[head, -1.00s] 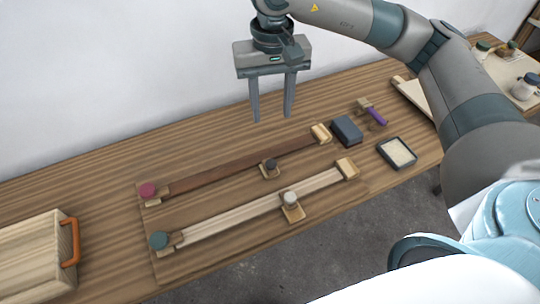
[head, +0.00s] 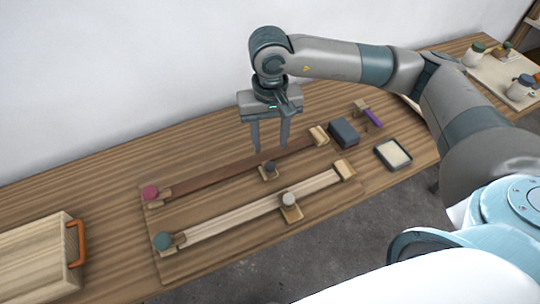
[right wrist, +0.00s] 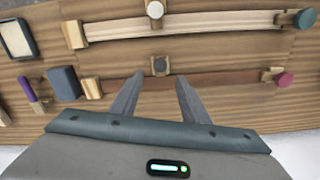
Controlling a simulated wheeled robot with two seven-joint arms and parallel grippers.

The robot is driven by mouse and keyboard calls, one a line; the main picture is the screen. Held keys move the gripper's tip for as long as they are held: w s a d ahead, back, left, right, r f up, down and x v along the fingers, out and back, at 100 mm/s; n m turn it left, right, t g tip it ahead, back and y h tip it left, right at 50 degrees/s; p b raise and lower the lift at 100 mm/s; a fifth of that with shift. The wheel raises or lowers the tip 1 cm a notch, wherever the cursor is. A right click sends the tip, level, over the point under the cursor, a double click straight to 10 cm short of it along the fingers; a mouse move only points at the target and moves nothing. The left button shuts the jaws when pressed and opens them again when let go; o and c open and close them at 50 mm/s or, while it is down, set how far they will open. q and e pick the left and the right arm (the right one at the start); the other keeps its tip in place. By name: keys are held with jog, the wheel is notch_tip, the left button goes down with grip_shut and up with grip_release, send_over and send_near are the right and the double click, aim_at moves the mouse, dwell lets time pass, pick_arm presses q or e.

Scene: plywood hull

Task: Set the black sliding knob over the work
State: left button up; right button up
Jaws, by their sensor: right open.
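The black sliding knob (head: 269,167) sits on a small wooden block beside the near long edge of the dark brown strip (head: 225,173). In the right wrist view the knob (right wrist: 160,66) shows just beyond and between my fingertips. My right gripper (head: 270,149) points down with its jaws apart and empty, above the dark strip. It appears close to the knob but not around it. A pale strip (head: 240,214) lies parallel, nearer the front, with a white knob (head: 288,199) on a block beside it. My left gripper is not in view.
Both strips lie on a wooden board, with a red knob (head: 151,193) and a teal knob (head: 162,241) at their left ends. A dark block (head: 343,132), a purple-handled tool (head: 372,117) and a tray (head: 393,154) stand right. A wooden box (head: 35,262) is at left.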

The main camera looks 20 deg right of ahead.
aim_at(270, 165)
notch_tip(270, 165, down, 8)
jog(key=shift+f+p, duration=0.25)
jog(key=shift+p, duration=0.95)
